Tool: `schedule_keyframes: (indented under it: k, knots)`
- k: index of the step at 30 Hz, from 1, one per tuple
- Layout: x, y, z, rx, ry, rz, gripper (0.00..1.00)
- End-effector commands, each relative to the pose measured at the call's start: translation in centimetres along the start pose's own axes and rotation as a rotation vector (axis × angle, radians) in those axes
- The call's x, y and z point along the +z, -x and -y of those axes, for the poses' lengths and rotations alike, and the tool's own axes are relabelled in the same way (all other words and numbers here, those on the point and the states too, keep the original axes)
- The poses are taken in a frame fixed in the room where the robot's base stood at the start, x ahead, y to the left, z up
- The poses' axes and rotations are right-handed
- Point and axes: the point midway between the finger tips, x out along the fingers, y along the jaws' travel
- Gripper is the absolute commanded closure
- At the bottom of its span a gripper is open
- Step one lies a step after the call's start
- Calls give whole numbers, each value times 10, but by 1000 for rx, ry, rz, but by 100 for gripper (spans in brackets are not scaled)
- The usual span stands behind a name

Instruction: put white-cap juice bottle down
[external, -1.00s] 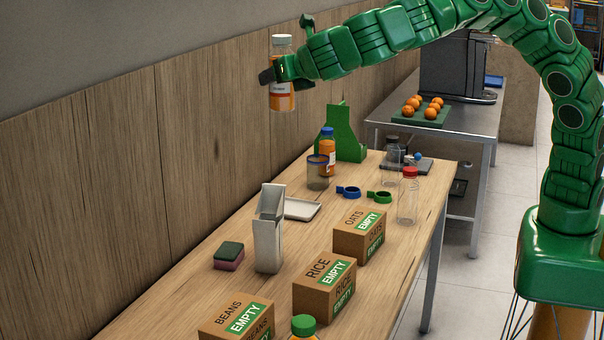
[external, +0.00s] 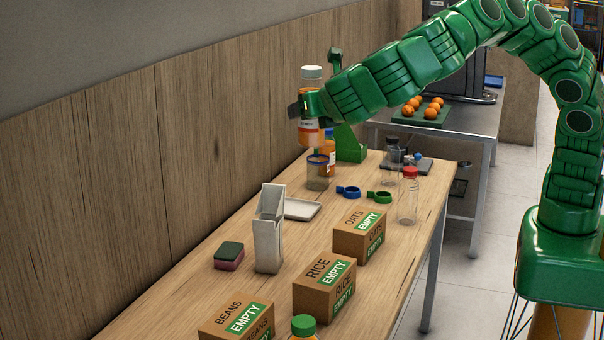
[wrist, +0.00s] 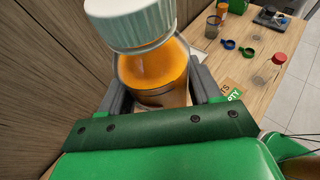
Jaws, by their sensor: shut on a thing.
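The white-cap juice bottle (external: 311,92) holds orange juice and stands upright in my gripper (external: 305,106). My gripper is shut around the bottle and holds it in the air above the far part of the wooden table (external: 225,285). In the wrist view the bottle's white cap (wrist: 130,20) and orange body (wrist: 160,70) fill the space between the grey fingers.
Near the bottle are a glass jar (external: 317,172), a blue-cap juice bottle (external: 328,162) and a green stand (external: 350,145). A red-cap clear bottle (external: 409,200) stands at the right edge. Boxes (external: 325,285), a grey container (external: 267,243) and a sponge (external: 229,256) occupy the near part.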

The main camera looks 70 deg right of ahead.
Motion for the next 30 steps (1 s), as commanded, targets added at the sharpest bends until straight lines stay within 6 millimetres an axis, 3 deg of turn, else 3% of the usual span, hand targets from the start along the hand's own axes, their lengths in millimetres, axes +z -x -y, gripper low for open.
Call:
schedule_keyframes:
  k: [5, 12, 18, 24, 30]
  knots:
    - [-37, -17, 0, -1, 0, -1, 79]
    - [-110, -47, 1, -4, 4, 2, 79]
    - [-159, -67, 0, -2, 1, 0, 79]
    - [-187, -78, 0, -1, -1, 0, 79]
    - [-198, -84, -3, -1, -2, 0, 79]
